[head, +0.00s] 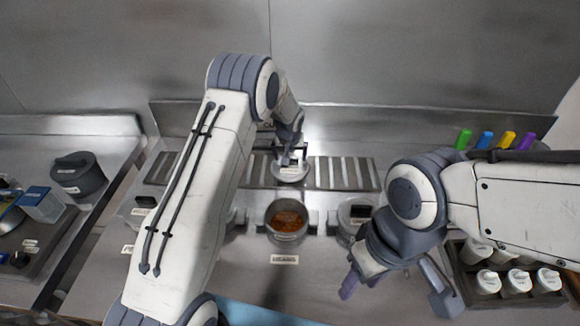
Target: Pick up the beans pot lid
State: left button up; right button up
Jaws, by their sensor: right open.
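The beans pot (287,235) stands uncovered in the middle of the counter, with orange-brown beans inside and a "BEANS" label (284,259) in front. A round, light grey lid (291,174) is behind it, over the slatted strip. My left gripper (290,157) is at the top of this lid; its fingers are small and partly hidden, so I cannot tell whether they grip it or whether the lid is raised. My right gripper (398,290) is open and empty, fingers spread, over the counter to the right of the pot.
A lidded pot (356,212) stands right of the beans pot, partly behind my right arm. A rack of white-lidded containers (518,281) is at the right, with coloured bottles (485,139) behind. A dark lidded pot (78,174) stands on the left counter.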

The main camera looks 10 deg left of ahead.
pick_arm(q)
jog(key=c, duration=1.4)
